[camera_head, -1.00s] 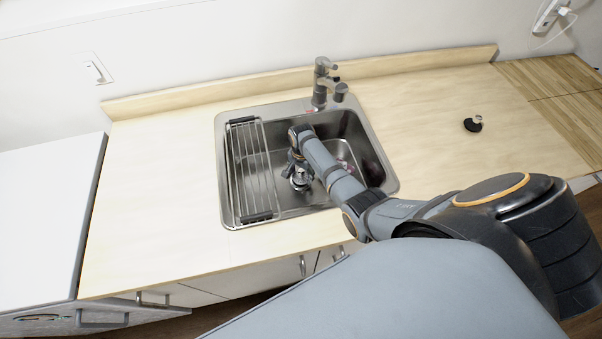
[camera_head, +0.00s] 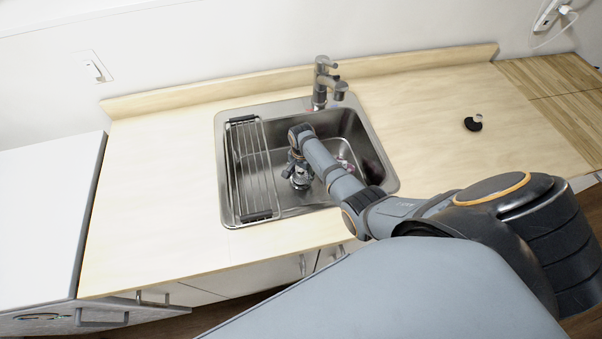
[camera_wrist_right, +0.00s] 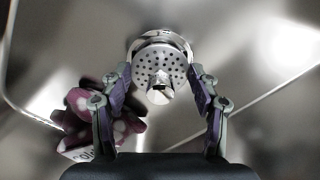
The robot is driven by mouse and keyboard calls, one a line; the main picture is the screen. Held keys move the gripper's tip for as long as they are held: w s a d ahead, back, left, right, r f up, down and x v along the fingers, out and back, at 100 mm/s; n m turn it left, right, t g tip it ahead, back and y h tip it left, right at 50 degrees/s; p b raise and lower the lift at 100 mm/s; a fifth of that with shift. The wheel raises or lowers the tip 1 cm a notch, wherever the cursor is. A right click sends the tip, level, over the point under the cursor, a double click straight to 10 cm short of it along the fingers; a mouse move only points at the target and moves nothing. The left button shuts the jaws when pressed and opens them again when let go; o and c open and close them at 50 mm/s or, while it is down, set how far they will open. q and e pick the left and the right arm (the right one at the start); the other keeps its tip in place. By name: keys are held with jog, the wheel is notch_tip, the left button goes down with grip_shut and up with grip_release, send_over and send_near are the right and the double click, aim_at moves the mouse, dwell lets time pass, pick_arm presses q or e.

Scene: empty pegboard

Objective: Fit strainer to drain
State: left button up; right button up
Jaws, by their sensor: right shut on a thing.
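The metal strainer (camera_wrist_right: 160,72), a round perforated disc with a central knob, sits between the fingers of my right gripper (camera_wrist_right: 160,84) in the right wrist view. I cannot tell whether the strainer is seated or just above. In the head view my right gripper (camera_head: 299,179) points down into the sink (camera_head: 283,200), low near its floor. My left gripper is not in view.
A wire rack (camera_head: 252,170) spans the sink's left side. The faucet (camera_head: 322,82) stands behind. A purple spotted item (camera_wrist_right: 100,118) lies in the sink beside the gripper. A black stopper-like piece (camera_head: 473,124) sits on the counter at right. The left counter is clear.

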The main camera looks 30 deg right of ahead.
aim_at(301, 172)
jog(key=shift+f+b, duration=0.65)
jog(key=shift+f, duration=0.25)
jog(key=o, duration=1.3)
jog(key=shift+r, duration=0.1)
notch_tip(301, 172, up, 12)
jog(key=shift+s+f, duration=0.1)
